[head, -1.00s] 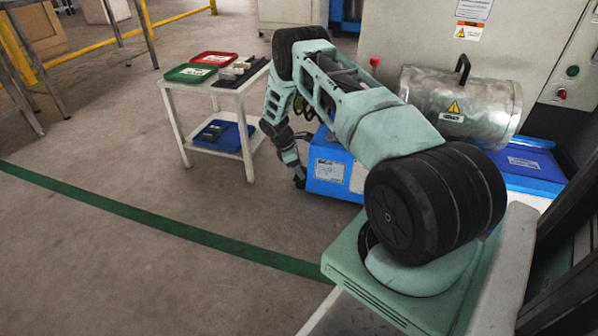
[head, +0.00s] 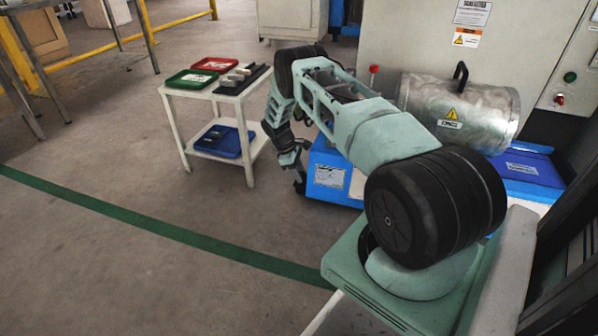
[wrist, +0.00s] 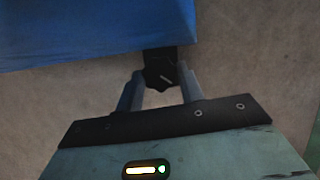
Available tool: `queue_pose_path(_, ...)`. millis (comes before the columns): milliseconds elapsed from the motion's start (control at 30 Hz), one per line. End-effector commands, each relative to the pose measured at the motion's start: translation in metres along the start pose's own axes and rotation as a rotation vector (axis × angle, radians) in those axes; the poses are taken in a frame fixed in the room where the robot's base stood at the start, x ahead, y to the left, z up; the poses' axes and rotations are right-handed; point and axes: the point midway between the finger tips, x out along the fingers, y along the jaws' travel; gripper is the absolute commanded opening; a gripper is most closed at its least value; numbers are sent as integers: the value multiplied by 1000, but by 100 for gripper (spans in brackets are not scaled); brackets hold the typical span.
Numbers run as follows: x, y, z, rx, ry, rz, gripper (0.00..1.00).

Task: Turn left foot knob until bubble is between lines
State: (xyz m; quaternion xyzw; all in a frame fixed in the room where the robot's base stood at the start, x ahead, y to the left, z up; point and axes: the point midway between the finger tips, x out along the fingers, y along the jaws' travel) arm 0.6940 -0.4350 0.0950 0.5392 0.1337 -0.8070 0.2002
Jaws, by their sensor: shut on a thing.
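The left foot knob (wrist: 161,74) is a black, lobed knob with a pale line on its face. It sits below the edge of the blue machine base (wrist: 90,30) in the wrist view. My gripper (wrist: 160,84) has one finger on each side of the knob and is shut on it. In the head view my gripper (head: 299,186) is low, close to the left end of the blue base (head: 327,178), and the knob is too small to make out there. I cannot see a level, its bubble or its lines in either view.
A white cart (head: 247,172) stands left of my arm, with a green tray (head: 190,79), a red tray (head: 214,64) and a blue tray (head: 222,141). A metal drum (head: 460,108) is on the machine. Open floor with a green line (head: 150,228) lies in front.

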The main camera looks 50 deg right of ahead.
Motion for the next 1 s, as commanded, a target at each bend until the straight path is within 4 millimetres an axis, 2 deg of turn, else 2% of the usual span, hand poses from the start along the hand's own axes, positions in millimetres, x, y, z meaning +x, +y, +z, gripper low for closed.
queue_pose_path(267,0,0,0,10,0,-4,15)
queue_pose_path(300,0,0,0,9,0,-4,46)
queue_pose_path(367,0,0,0,9,0,-4,59)
queue_pose_path(633,-1,0,0,8,0,-3,59)
queue_pose_path(733,-7,0,0,8,1,-2,59)
queue_pose_path(867,-28,1,1,9,2,-1,59)
queue_pose_path(1000,-60,1,2,8,2,-1,59)
